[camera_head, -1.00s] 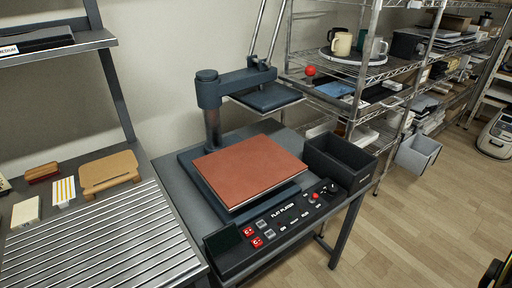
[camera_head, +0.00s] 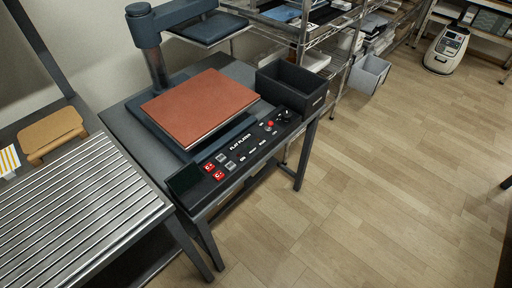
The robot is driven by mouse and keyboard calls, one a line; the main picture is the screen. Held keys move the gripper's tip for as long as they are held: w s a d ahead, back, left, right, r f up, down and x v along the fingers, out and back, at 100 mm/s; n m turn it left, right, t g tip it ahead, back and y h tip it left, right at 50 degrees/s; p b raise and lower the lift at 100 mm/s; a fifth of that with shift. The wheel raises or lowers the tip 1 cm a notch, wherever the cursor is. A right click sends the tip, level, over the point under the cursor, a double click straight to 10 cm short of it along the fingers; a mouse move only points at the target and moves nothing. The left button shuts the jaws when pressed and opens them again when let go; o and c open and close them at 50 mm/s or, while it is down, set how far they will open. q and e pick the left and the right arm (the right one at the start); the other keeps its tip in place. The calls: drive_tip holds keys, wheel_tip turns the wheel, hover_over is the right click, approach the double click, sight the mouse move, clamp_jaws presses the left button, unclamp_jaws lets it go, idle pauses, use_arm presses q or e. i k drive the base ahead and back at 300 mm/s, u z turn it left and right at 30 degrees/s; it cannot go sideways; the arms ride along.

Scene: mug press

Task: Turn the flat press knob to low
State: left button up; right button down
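The flat press (camera_head: 199,108) stands on a dark table, with a reddish-brown pad on its lower plate and its upper plate (camera_head: 208,27) swung up at the back. Its sloped control panel (camera_head: 240,152) runs along the front edge, with red buttons (camera_head: 214,171) at the left and a small red button (camera_head: 270,125) near the right. A black round knob (camera_head: 285,115) sits at the panel's right end. Its setting is too small to read. Neither of my grippers is in view.
A black open bin (camera_head: 291,87) stands on the table right behind the knob. A slatted metal table (camera_head: 75,215) with a tan board (camera_head: 50,132) is at the left. Wire shelves (camera_head: 305,40) and a grey bin (camera_head: 369,74) stand behind. The wooden floor (camera_head: 390,190) at the right is clear.

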sight(286, 117)
drive_tip(key=k, duration=0.5)
drive_tip(key=z, duration=1.55)
drive_tip(key=i, duration=1.25)
drive_tip(key=u, duration=2.3)
